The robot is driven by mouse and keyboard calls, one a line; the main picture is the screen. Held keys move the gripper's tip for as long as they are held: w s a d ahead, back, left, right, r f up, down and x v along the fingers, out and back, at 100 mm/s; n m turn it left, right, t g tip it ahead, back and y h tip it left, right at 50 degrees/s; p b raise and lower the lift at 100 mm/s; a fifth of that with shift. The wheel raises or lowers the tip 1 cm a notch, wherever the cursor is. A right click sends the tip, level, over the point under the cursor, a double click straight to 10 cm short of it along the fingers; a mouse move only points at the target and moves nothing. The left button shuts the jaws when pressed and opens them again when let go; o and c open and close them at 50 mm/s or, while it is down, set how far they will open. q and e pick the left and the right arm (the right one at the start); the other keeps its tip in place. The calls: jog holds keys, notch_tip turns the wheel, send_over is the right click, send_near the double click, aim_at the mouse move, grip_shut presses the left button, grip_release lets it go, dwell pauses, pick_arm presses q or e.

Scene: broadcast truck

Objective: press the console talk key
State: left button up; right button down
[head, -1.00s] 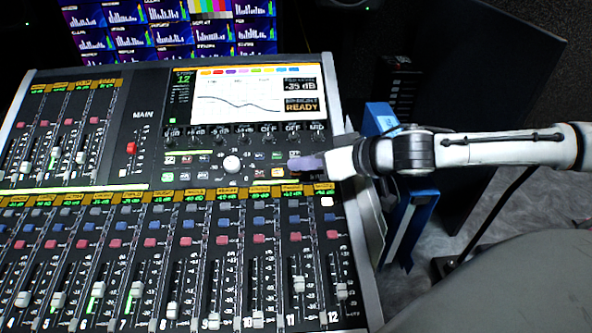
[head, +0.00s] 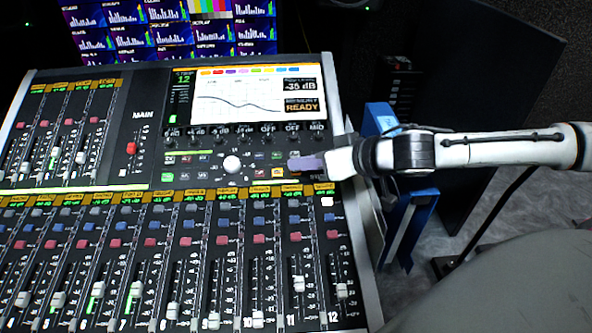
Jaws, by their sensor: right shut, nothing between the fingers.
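The mixing console (head: 140,195) fills the left and middle of the head view. Rows of small keys (head: 260,157) and a white knob (head: 232,163) sit below its display. My right gripper (head: 294,164) comes in from the right, with its purple-grey fingers shut and empty. The fingertips are over the right end of this key area. I cannot tell whether they touch a key. The talk key cannot be told apart for sure; labels there are too small to read, and the gripper may cover it. My left gripper is not in view.
The console's display (head: 245,95) shows a curve and "READY". Faders (head: 299,284) and coloured buttons fill the console's lower part. Monitors (head: 170,30) stand behind it. A blue and white object (head: 408,215) is beside its right edge, below my right arm.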

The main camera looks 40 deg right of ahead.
dwell(0.4)
jog(key=shift+w+d+f, duration=0.1)
jog(key=shift+w+f, duration=0.05)
jog(key=shift+f, duration=0.25)
jog(key=shift+w+d+f, duration=0.1)
jog(key=shift+w+f, duration=0.05)
jog(key=shift+f, duration=0.3)
dwell(0.6)
jog(key=shift+r, duration=0.15)
jog(key=shift+s+a+r+p, duration=0.2)
jog(key=shift+s+r+p, duration=0.15)
jog(key=shift+r+p, duration=0.45)
jog(key=r+p, duration=0.1)
jog(key=s+r+p, duration=0.1)
jog(key=r+p, duration=0.1)
jog(key=s+a+r+p, duration=0.1)
jog(key=r, duration=0.1)
jog(key=shift+a+r, duration=0.1)
jog(key=shift+r, duration=0.1)
jog(key=shift+f, duration=0.1)
